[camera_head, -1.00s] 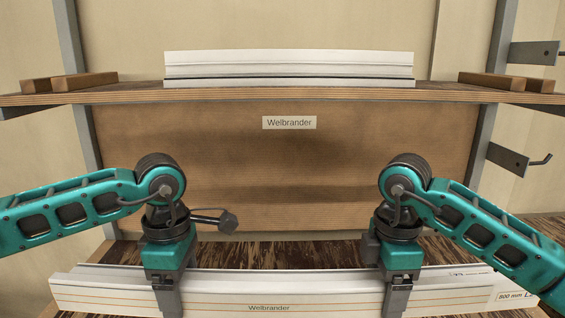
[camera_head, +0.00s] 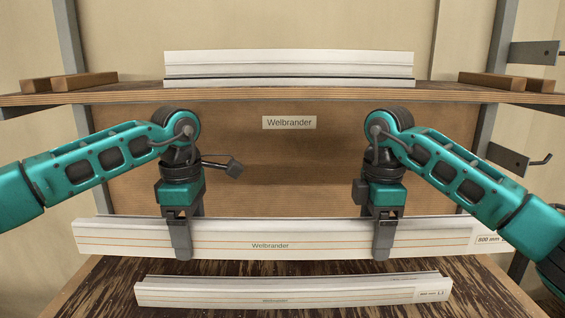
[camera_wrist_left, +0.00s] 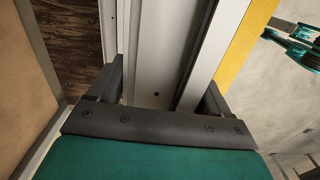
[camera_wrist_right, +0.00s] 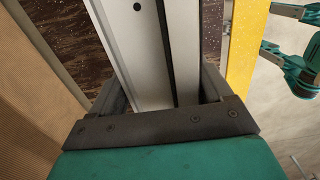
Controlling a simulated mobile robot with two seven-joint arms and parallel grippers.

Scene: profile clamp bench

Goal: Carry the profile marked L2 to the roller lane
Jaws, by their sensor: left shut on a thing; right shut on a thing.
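A long white profile (camera_head: 330,238) with orange lines and the name Welbrander is held level above the bench. It also shows in the left wrist view (camera_wrist_left: 165,45) and the right wrist view (camera_wrist_right: 135,50). Its label reads 800 mm; the mark beside it is hidden behind my right arm. My left gripper (camera_head: 182,252) is shut on its left part. My right gripper (camera_head: 383,252) is shut on its right part. A second, shorter-looking white profile (camera_head: 290,291) lies on the bench below; its small label seems to end in L1. I see no roller lane.
The dark wood-grained bench (camera_head: 475,290) lies below. A wooden shelf (camera_head: 290,92) spans the back and carries another white profile (camera_head: 290,66). Brown wooden blocks (camera_head: 85,81) sit at both shelf ends. Grey hooks stick out at the right.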

